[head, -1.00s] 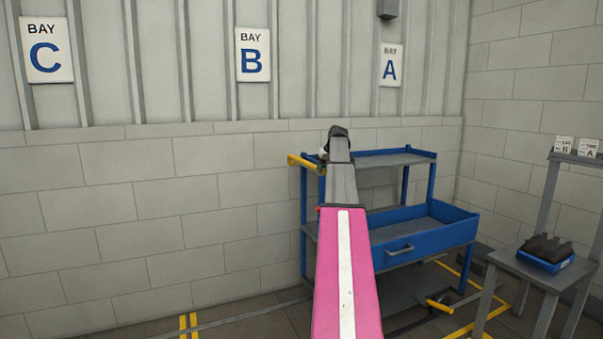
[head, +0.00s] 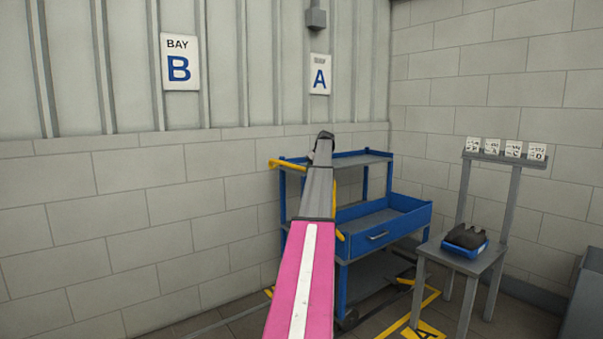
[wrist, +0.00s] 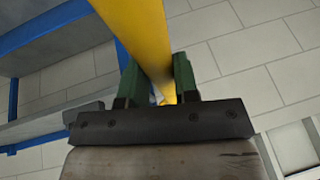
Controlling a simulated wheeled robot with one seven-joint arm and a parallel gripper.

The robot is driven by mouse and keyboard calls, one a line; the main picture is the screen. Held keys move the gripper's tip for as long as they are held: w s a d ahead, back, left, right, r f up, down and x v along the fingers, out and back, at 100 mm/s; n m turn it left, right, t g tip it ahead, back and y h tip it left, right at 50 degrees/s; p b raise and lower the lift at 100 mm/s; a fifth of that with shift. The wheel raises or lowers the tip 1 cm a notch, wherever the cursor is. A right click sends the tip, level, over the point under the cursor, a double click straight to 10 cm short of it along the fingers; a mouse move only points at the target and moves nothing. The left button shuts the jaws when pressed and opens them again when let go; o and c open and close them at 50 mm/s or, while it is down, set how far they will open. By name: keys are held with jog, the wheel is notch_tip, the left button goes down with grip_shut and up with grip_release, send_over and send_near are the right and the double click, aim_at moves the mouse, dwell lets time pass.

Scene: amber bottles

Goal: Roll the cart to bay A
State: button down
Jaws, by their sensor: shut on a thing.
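The cart (head: 383,217) is a blue frame with grey shelves and a drawer-like middle tray. In the head view my arm hides the fingers and part of the cart. The bay A sign (head: 319,75) hangs on the wall above the cart. A yellow floor marking with an A (head: 424,331) lies at the lower right.
A grey stand (head: 440,255) right of the cart, close to it, holds a blue tray (head: 464,250) with a dark item. Several white cards (head: 513,149) sit on its upper rail. A dark grey box (head: 583,300) is at the right edge. The bay B sign (head: 180,62) hangs further left.

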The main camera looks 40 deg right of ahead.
jog(key=shift+d, duration=0.85)
jog(key=c, duration=0.9)
grip_release()
jog(key=shift+o, duration=0.2)
jog(key=shift+r, duration=0.1)
jog(key=v, duration=1)
jog(key=shift+s+r, duration=0.15)
jog(key=shift+r, duration=0.1)
jog(key=shift+f, duration=0.1)
